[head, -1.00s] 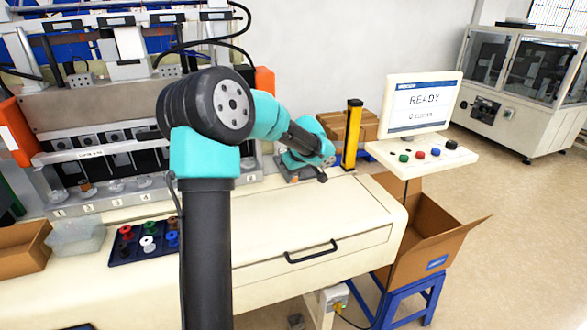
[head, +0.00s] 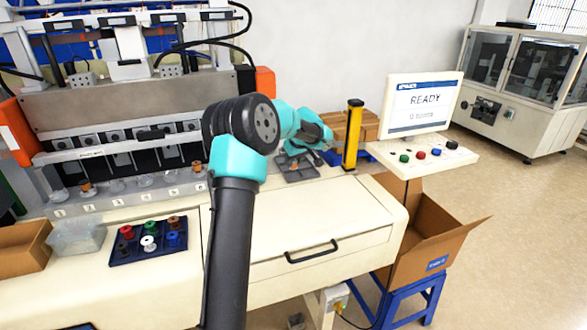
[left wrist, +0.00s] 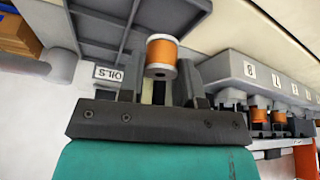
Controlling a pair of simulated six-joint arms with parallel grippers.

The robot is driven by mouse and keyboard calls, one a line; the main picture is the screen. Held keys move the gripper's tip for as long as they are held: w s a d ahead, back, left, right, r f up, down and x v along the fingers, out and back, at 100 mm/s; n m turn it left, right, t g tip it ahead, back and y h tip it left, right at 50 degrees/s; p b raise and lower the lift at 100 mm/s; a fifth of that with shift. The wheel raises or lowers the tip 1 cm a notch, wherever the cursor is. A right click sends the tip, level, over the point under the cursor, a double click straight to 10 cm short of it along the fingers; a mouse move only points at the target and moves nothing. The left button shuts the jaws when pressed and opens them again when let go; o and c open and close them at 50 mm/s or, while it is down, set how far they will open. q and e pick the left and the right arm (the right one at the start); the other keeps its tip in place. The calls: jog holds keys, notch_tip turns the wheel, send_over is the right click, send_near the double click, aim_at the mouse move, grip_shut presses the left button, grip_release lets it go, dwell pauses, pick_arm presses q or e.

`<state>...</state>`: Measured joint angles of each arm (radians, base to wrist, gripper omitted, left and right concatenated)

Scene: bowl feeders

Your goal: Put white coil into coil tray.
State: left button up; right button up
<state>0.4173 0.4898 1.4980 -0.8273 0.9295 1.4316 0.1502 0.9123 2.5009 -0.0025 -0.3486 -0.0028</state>
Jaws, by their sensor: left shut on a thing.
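The held coil (left wrist: 162,57), copper wire on a spool with a white flange, is between the fingers of my left gripper (left wrist: 160,78) in the left wrist view. The gripper is shut on it. The coil tray (left wrist: 110,45) is grey with dividers, and a label reading COILS shows upside down beside it. The coil overlaps the tray's edge in that view; I cannot tell whether they touch. In the head view the coil tray (head: 303,169) lies at the back right of the bench, under my left wrist. The coil is not clear there. My right gripper is not in view.
A blue tray (head: 118,260) of coloured spools, a clear bin (head: 76,237) and a cardboard box (head: 22,248) stand at the left. A yellow post (head: 352,135) and the screen console (head: 424,105) stand right of the coil tray. The bench front is clear.

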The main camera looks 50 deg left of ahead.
aim_at(294, 167)
pick_arm(q)
jog(key=shift+f, duration=1.75)
jog(key=shift+f, duration=0.15)
jog(key=o, duration=0.9)
jog(key=v, duration=1.2)
